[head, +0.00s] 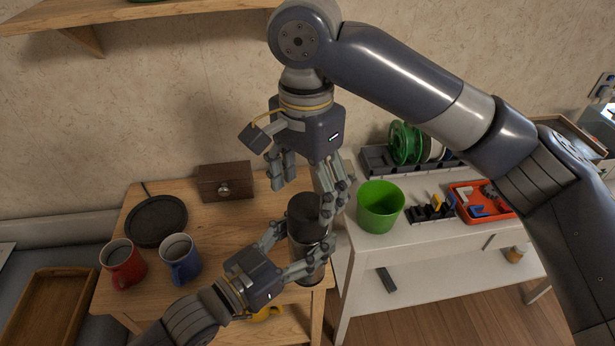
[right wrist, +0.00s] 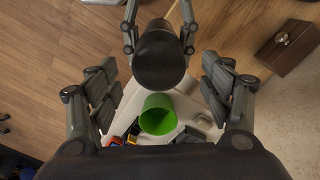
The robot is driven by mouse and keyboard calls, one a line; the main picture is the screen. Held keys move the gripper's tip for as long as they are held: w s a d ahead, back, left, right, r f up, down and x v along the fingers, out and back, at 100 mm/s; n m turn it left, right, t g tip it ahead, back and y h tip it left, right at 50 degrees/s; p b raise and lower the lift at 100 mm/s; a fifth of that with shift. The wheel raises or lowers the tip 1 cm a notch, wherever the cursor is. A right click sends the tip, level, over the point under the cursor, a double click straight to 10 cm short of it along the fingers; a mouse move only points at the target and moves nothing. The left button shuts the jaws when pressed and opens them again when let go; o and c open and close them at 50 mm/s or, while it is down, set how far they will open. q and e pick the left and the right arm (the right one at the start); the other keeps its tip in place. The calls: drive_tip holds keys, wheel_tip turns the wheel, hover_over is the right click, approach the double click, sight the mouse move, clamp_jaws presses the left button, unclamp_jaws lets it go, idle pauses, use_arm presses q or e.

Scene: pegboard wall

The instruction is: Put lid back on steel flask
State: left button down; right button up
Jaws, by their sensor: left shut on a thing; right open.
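The steel flask (head: 309,268) stands upright at the right front of the wooden table. Its black lid (head: 305,212) sits at the top of the flask; I cannot tell whether it is seated fully. My left gripper (head: 304,250) is shut around the flask body and hides part of it. My right gripper (head: 306,198) is open, pointing down just above the lid. In the right wrist view the dark lid (right wrist: 160,55) shows between and beyond the open right fingers (right wrist: 160,95), apart from them. It hides the flask body there.
A red mug (head: 122,264), a blue mug (head: 181,259), a black round plate (head: 156,220) and a wooden box (head: 225,182) share the table. A green cup (head: 380,206) and an orange tray (head: 482,203) stand on the white table at right. A shelf (head: 120,14) hangs above.

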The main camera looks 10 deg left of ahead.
drive_tip(key=n, duration=0.7)
drive_tip(key=shift+r, duration=0.15)
drive_tip(key=n, duration=0.7)
drive_tip(key=shift+r, duration=0.15)
drive_tip(key=n, duration=0.7)
drive_tip(key=shift+r, duration=0.1)
drive_tip(key=n, duration=0.5)
drive_tip(key=shift+r, duration=0.1)
drive_tip(key=n, duration=0.3)
drive_tip(key=shift+n, duration=0.3)
drive_tip(key=n, duration=0.5)
drive_tip(key=shift+r, duration=0.15)
drive_tip(key=n, duration=0.7)
drive_tip(key=shift+r, duration=0.15)
drive_tip(key=n, duration=0.7)
drive_tip(key=shift+r, duration=0.1)
drive_tip(key=n, duration=0.6)
drive_tip(key=shift+d+r+n, duration=0.1)
drive_tip(key=shift+n, duration=0.2)
